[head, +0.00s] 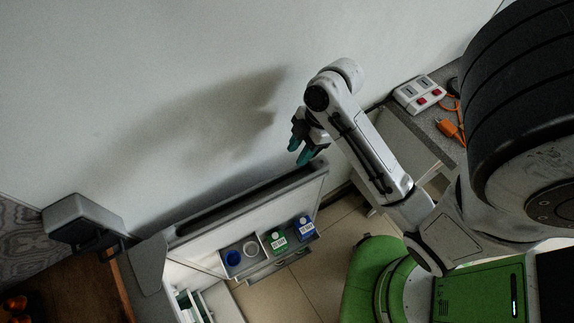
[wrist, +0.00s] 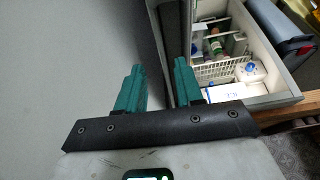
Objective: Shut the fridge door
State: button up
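The fridge door (head: 250,208) stands open in the head view, with its shelved inner side facing the floor and its outer side towards the wall. The fridge body (head: 150,266) is at the lower left, partly cut off. My gripper (head: 299,147) is near the door's free end, by its upper edge on the wall side. In the wrist view my gripper (wrist: 158,78) has its two teal fingers apart, with nothing clearly held. The fridge interior (wrist: 225,55) shows at the right there. I cannot tell whether a finger touches the door.
The door shelves hold a blue-capped bottle (head: 304,227), a green-capped bottle (head: 277,240) and a blue cup (head: 233,257). A pale wall (head: 150,90) is close behind the door. A counter (head: 440,135) with a power strip (head: 419,94) is at the right. Tiled floor (head: 310,275) is clear below the door.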

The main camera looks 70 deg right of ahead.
aim_at(288, 171)
jog(key=x, duration=0.7)
jog(key=shift+f, duration=0.2)
grip_shut()
dwell(1.2)
